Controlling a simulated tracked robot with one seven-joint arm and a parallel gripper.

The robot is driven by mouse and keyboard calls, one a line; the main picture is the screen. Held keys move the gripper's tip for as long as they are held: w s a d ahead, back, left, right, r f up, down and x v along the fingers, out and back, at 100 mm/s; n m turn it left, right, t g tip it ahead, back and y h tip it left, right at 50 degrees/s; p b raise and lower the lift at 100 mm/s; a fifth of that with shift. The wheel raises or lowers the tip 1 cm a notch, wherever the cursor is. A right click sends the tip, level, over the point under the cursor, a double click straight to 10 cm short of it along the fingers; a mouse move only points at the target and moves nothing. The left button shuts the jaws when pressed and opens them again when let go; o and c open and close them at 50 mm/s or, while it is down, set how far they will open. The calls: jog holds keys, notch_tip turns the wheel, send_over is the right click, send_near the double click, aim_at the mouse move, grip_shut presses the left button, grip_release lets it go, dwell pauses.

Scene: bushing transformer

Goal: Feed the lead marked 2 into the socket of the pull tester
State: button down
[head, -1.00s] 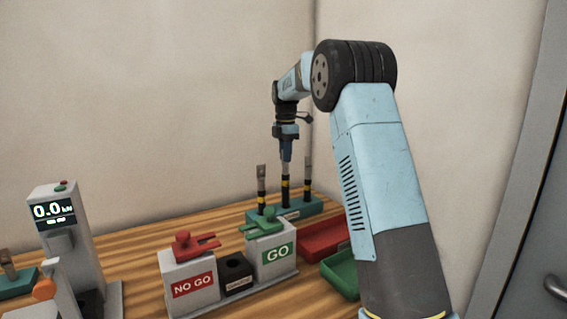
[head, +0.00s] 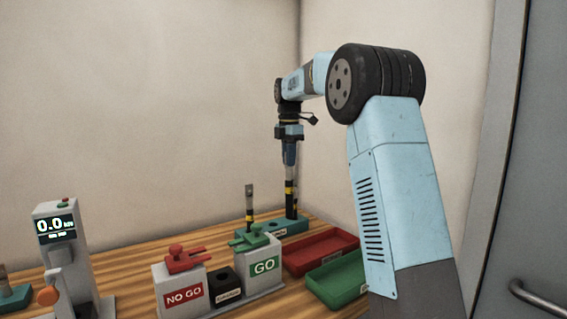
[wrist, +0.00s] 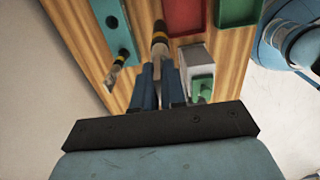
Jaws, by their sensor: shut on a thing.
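My gripper (head: 289,163) points down and is shut on a lead (head: 289,188) with black and yellow bands. In the wrist view the fingers (wrist: 160,68) grip this lead (wrist: 160,38), which hangs beside the teal rack (wrist: 115,28), out of its holes. Another banded lead (head: 250,208) stands upright in the teal rack (head: 268,231); it also shows in the wrist view (wrist: 117,68). A further lead seems partly hidden behind the held one. No number is readable on any lead. The pull tester (head: 65,255), with a 0.0 display, stands at far left; its socket is not clearly visible.
The NO GO block (head: 183,290) and GO block (head: 262,266), with a black holder (head: 226,286) between them, stand between the rack and the tester. A red tray (head: 320,250) and a green tray (head: 338,278) lie to the right. Walls close off the back.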

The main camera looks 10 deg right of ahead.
jog(key=shift+s+a+r, duration=0.1)
jog(key=shift+a+r, duration=0.05)
jog(key=shift+r, duration=0.75)
jog(key=shift+a+r, duration=0.15)
jog(key=shift+r, duration=2.35)
jog(key=shift+s, duration=0.1)
